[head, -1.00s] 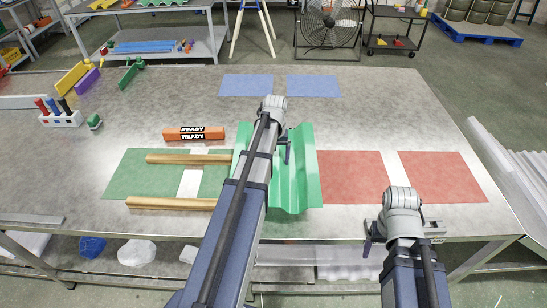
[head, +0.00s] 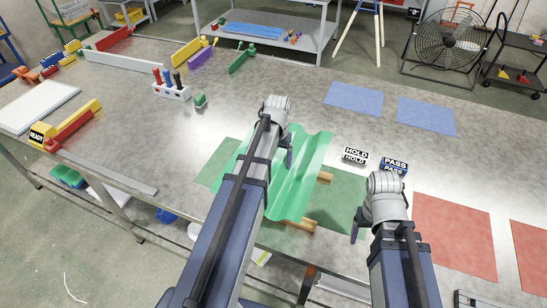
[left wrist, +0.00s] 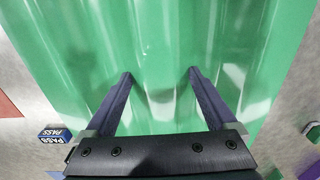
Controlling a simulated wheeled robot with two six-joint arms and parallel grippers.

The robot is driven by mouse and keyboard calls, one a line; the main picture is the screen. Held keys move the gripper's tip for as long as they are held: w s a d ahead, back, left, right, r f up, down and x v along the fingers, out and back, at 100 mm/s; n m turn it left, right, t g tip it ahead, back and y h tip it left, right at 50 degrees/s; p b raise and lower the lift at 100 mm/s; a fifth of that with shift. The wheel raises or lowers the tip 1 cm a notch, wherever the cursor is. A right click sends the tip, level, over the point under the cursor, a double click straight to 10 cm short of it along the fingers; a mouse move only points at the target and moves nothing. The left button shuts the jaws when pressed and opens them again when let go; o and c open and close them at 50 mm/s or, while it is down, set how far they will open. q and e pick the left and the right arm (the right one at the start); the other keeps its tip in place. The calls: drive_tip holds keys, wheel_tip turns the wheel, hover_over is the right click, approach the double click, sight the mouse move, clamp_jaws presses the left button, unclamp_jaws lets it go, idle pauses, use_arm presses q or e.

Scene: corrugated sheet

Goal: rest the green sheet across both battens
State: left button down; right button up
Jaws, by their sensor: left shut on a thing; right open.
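The green corrugated sheet (head: 300,175) lies over the two wooden battens, hiding most of them. The far batten's end (head: 325,177) and the near batten's end (head: 302,224) show past the sheet's right side. I cannot tell whether the sheet touches them. My left gripper (head: 289,158) is shut on the sheet. In the left wrist view its two fingers straddle a raised rib of the sheet (left wrist: 160,60). My right gripper (head: 355,233) is open and empty, to the right of the sheet, and partly hidden by its own arm.
Green mat areas (head: 338,207) show beside the sheet. A HOLD block (head: 355,156) and a blue PASS block (head: 394,164) stand behind my right gripper. Red mats (head: 454,235) lie at right, blue mats (head: 354,98) at back. A pen rack (head: 172,91) stands at back left.

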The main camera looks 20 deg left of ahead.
use_arm(q)
drive_tip(key=shift+a, duration=0.2)
use_arm(e)
drive_tip(key=shift+a, duration=0.15)
use_arm(q)
drive_tip(key=shift+f, duration=0.1)
use_arm(e)
drive_tip(key=shift+f, duration=0.15)
use_arm(q)
drive_tip(key=shift+f+b, duration=4.75)
drive_tip(key=shift+b, duration=0.1)
use_arm(e)
drive_tip(key=shift+f, duration=4.7)
use_arm(q)
unclamp_jaws()
drive_tip(key=shift+r, duration=0.1)
use_arm(e)
drive_tip(key=shift+r, duration=0.1)
